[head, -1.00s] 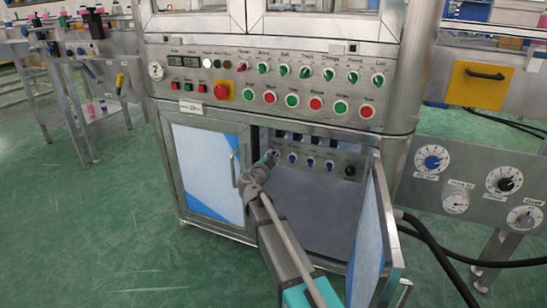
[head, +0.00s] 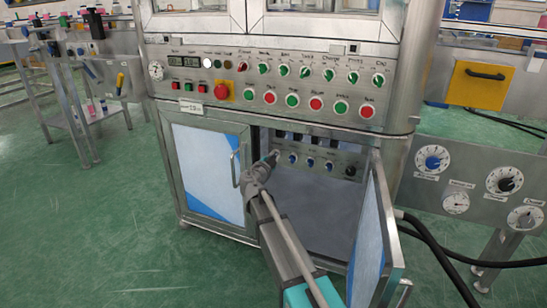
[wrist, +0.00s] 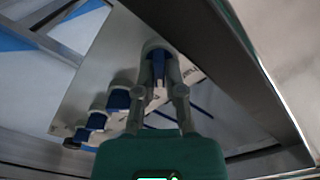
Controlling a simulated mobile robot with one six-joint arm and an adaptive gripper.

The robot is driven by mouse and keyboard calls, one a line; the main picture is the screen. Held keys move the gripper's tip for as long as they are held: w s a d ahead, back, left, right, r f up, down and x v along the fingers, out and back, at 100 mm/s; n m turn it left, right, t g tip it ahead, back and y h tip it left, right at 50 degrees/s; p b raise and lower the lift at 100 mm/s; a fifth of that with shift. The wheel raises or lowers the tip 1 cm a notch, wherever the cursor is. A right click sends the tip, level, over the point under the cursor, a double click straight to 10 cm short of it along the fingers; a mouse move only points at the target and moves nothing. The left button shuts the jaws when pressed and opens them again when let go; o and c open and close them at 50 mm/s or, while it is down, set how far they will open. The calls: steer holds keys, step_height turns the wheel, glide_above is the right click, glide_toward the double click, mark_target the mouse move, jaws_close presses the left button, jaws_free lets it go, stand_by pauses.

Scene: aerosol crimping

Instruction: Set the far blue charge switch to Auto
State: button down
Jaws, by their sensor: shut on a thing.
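My gripper (head: 272,158) reaches into the open lower cabinet, at the left end of a row of blue switches. In the wrist view my gripper (wrist: 160,88) is shut on a blue switch (wrist: 157,68), with a finger on each side of it. In the head view this switch is hidden behind the gripper. The other blue switches run off to its right in the head view, the nearest being a blue switch (head: 292,160). The wrist view shows them as a row from a blue switch (wrist: 118,98) down to the lower left. The panel labels are too small to read.
The open cabinet door (head: 370,235) stands to the right of my arm, and the closed door (head: 208,175) is on the left. A black knob (head: 350,171) ends the switch row. The cabinet floor (head: 315,205) is clear.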

steer(key=shift+a+n, duration=0.1)
steer(key=shift+n, duration=0.4)
steer(key=n, duration=0.3)
steer(key=shift+w+n, duration=0.1)
steer(key=shift+n, duration=0.2)
steer(key=n, duration=0.4)
steer(key=shift+a+r+n, duration=0.1)
steer(key=shift+a+n, duration=0.1)
steer(key=shift+n, duration=0.1)
steer(key=n, duration=0.4)
steer(key=shift+w+a, duration=0.1)
steer(key=shift+a, duration=0.05)
steer(key=n, duration=0.5)
steer(key=shift+a, duration=0.1)
steer(key=shift+w, duration=0.1)
steer(key=c, duration=0.9)
jaws_free()
steer(key=shift+o, duration=0.8)
